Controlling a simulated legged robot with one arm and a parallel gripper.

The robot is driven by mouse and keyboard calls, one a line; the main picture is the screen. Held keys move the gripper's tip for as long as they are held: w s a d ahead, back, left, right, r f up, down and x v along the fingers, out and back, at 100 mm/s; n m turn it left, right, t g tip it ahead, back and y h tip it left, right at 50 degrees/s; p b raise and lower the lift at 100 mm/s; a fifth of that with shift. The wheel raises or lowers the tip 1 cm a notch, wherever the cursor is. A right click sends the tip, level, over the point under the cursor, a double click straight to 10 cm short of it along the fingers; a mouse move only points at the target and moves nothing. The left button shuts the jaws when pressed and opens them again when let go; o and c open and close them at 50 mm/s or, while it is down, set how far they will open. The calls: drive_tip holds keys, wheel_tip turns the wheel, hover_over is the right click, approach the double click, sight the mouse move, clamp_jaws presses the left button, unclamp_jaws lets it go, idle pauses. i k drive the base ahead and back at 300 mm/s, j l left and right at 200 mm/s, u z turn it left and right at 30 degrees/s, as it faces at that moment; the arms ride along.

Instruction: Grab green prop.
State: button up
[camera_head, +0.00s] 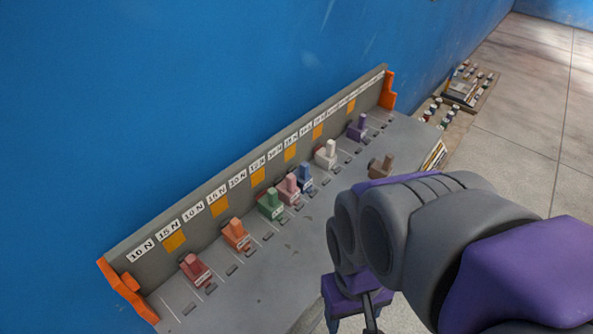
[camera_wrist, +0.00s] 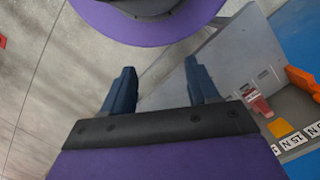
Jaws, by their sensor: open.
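The green prop (camera_head: 271,204) stands upright on the grey panel in the head view, between an orange prop (camera_head: 236,234) on its left and a pink prop (camera_head: 289,188) on its right. It does not show in the wrist view. My gripper shows in the wrist view (camera_wrist: 163,92) with its two dark blue fingers spread and nothing between them. It is off to the side of the panel, over the floor and the panel's edge, apart from the green prop. In the head view my arm covers the lower right, and the fingers cannot be made out clearly.
The grey panel (camera_head: 262,284) has orange end brackets (camera_head: 388,90) and a labelled back strip against a blue wall (camera_head: 150,90). Red, blue, white, purple and brown props also stand on it. A second board with small items (camera_head: 468,84) lies on the floor at the upper right.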

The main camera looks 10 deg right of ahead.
sight(268, 203)
drive_tip(key=i+l, duration=0.1)
drive_tip(key=l, duration=0.25)
drive_tip(key=i+l, duration=0.15)
drive_tip(key=l, duration=0.2)
drive_tip(key=i+l, duration=0.1)
drive_tip(key=l, duration=0.25)
drive_tip(key=i+l, duration=0.1)
drive_tip(key=l, duration=0.25)
drive_tip(key=i+l+u, duration=0.1)
drive_tip(key=l+u, duration=1.15)
drive_tip(key=j, duration=0.1)
